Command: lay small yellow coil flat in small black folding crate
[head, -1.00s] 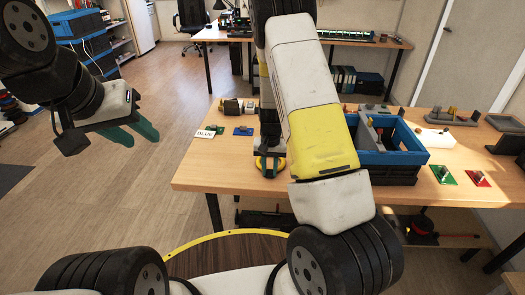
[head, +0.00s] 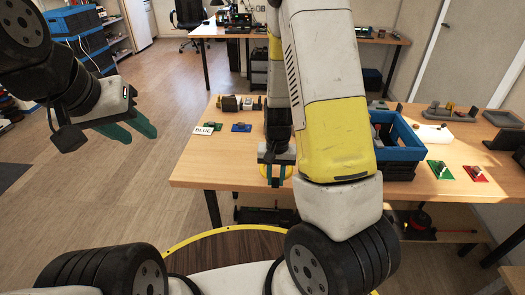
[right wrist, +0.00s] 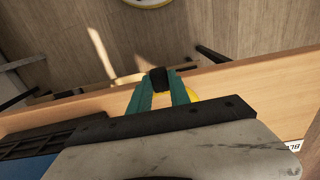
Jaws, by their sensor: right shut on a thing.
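The small yellow coil (head: 289,174) is mostly hidden behind the teal fingers of my right gripper (head: 275,166), near the table's front edge. In the right wrist view my right gripper (right wrist: 160,88) is shut on a black part between its fingertips, with a yellow edge of the coil (right wrist: 193,95) beside it. The coil looks tilted up rather than flat; its height above the table is unclear. My left gripper (head: 140,137) is open and empty, off the table's left side.
A white card marked BLUE (head: 204,129) and a blue board (head: 241,127) lie at the table's left. A green board (head: 440,170) and a red board (head: 475,173) lie right of the crate. Grey trays stand at the back right. The front-left tabletop is clear.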

